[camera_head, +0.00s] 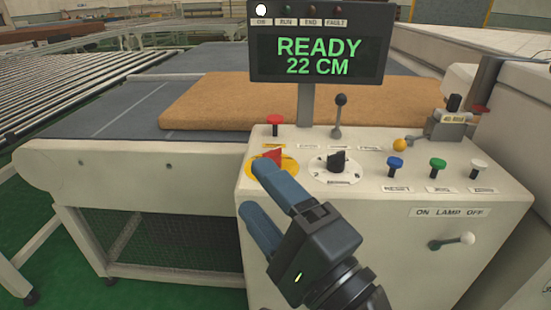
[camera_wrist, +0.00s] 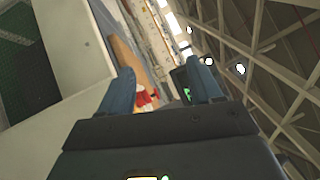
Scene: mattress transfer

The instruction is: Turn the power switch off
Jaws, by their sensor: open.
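A red rotary switch knob (camera_head: 272,156) sits on a round yellow plate (camera_head: 258,169) at the left of the control panel's top; I take it as the power switch. My gripper (camera_head: 252,188) has blue fingers set apart, with one finger partly covering the plate and the other lower, before the panel's front. The knob's red (camera_wrist: 147,97) shows between the fingers in the wrist view; contact cannot be told. The display (camera_head: 318,56) reads READY 22 CM, and its white ON lamp (camera_head: 261,10) is lit.
A black selector dial (camera_head: 336,162) is right of the red knob. A red push button (camera_head: 275,121) and a black-knobbed lever (camera_head: 338,115) stand behind. Blue (camera_head: 395,164) and green (camera_head: 437,165) buttons are to the right. A lamp lever (camera_head: 458,240) sticks out from the front.

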